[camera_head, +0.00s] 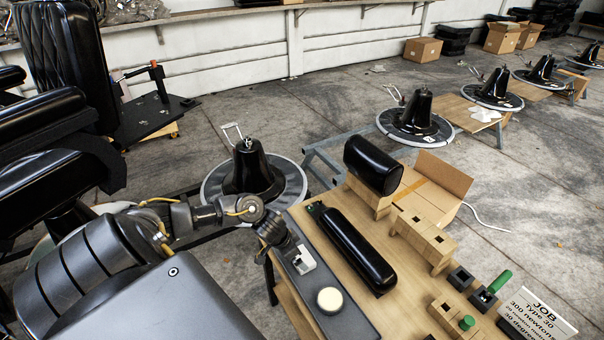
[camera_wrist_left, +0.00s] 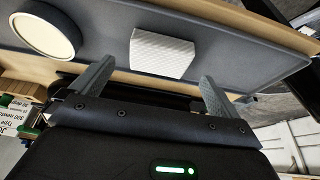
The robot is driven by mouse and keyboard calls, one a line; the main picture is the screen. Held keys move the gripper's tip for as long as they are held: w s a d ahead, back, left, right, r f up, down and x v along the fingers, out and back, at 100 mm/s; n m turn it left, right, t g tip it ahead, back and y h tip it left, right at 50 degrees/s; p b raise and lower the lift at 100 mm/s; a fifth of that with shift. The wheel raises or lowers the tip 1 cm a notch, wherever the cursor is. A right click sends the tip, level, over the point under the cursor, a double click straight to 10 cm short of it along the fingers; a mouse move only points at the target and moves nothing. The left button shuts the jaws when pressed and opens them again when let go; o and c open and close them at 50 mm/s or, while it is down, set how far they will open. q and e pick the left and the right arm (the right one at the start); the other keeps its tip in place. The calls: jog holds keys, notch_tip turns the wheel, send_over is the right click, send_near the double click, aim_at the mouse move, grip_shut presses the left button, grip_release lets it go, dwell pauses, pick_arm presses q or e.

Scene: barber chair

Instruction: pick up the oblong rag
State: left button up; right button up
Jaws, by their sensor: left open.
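The oblong rag (camera_wrist_left: 162,53) is a small white textured cloth, lying on a grey mat (camera_wrist_left: 250,62) in the left wrist view. In the head view the rag (camera_head: 305,261) lies at the far end of the grey mat (camera_head: 352,324), partly hidden by my left gripper. My left gripper (camera_wrist_left: 158,72) is open and empty, its two fingers apart. In the wrist view the rag appears between and just beyond the fingertips. In the head view the left gripper (camera_head: 288,250) is close to the rag; I cannot tell whether it touches. My right gripper is not in view.
A round cream disc (camera_head: 330,300) lies on the mat near the rag. A long black cushion (camera_head: 350,248) lies right of the mat on the wooden table (camera_head: 412,300). A shorter black cushion (camera_head: 372,165), wooden blocks (camera_head: 424,238) and a job sign (camera_head: 537,318) are farther right.

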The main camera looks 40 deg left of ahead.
aim_at(301, 257)
pick_arm(q)
jog(key=shift+w+x, duration=0.15)
jog(key=shift+x, duration=1.15)
jog(key=shift+w+x, duration=0.15)
jog(key=shift+x, duration=1.15)
jog(key=shift+r, duration=0.15)
jog(key=shift+c, duration=0.4)
jog(key=c, duration=0.7)
